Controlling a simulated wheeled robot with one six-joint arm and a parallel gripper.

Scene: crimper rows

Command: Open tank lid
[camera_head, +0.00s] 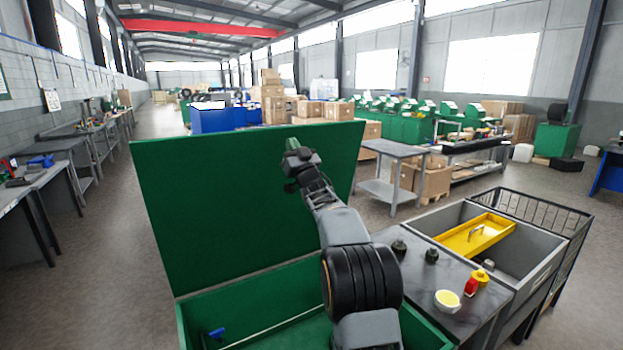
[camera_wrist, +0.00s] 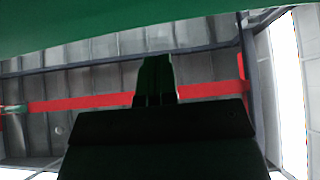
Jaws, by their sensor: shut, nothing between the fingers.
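The green tank lid (camera_head: 220,200) stands raised, close to upright and leaning back, above the green tank (camera_head: 420,332) in the head view. The tank is open at the top, and my arm hides part of its inside. My gripper (camera_head: 292,145) is up near the lid's top edge, in front of its inner face. In the wrist view my gripper (camera_wrist: 156,75) shows its fingers together with nothing between them. A green surface, likely the lid (camera_wrist: 100,25), crosses the top of that view. I cannot tell whether the gripper touches the lid.
A bench (camera_head: 478,310) with a yellow bowl (camera_head: 447,300), a red bottle (camera_head: 471,286) and dark fittings stands right of the tank. Beside it is a grey basin with a yellow tray (camera_head: 470,236). A grey table (camera_head: 395,150) stands behind.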

